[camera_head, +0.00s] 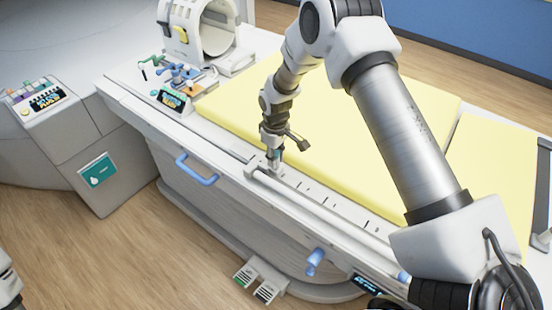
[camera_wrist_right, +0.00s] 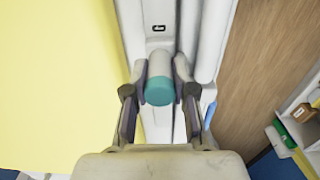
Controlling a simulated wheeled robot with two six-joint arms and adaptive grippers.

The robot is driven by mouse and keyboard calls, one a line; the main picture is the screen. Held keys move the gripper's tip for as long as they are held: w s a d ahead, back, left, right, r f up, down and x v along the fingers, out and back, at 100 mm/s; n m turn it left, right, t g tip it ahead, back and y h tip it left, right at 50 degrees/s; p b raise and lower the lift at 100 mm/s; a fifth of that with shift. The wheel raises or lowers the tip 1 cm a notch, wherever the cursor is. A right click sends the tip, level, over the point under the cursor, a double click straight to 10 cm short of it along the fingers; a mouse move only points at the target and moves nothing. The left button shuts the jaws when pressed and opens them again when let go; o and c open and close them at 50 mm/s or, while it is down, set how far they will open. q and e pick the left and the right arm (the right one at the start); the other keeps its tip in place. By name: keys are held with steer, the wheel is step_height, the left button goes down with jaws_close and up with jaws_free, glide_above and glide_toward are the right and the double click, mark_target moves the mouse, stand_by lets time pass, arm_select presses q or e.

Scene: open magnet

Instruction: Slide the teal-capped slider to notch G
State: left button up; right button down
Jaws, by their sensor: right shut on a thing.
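The slider shows in the right wrist view as a pale cylinder with a teal cap (camera_wrist_right: 160,91). My right gripper (camera_wrist_right: 158,82) is shut on it, one finger on each side. In the head view the right gripper (camera_head: 273,147) points down at the pale rail (camera_head: 318,203) along the bed's near edge, with the slider's base under it. A notch label that looks like a G (camera_wrist_right: 158,28) is just beyond the slider in the wrist view. The slider's exact seating in its notch is hidden.
The yellow mattress (camera_head: 360,130) lies right behind the rail. A blue handle (camera_head: 197,170) and a blue knob (camera_head: 315,259) stick out of the bed's side. A ring-shaped coil (camera_head: 200,32) and small blue and green parts (camera_head: 180,75) stand at the bed's far left end.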

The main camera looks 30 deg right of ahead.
arm_select(q)
steer(key=shift+w+a, duration=0.1)
steer(key=shift+w, duration=0.2)
arm_select(e)
steer(key=shift+a+f, duration=0.1)
steer(key=shift+f, duration=0.1)
steer(key=c, duration=1.2)
jaws_free()
steer(key=shift+o, duration=1.3)
steer(key=shift+w, duration=0.25)
step_height(320, 180, up, 12)
steer(key=shift+f, duration=0.1)
arm_select(q)
steer(key=shift+w, duration=0.1)
arm_select(e)
steer(key=shift+w, duration=0.1)
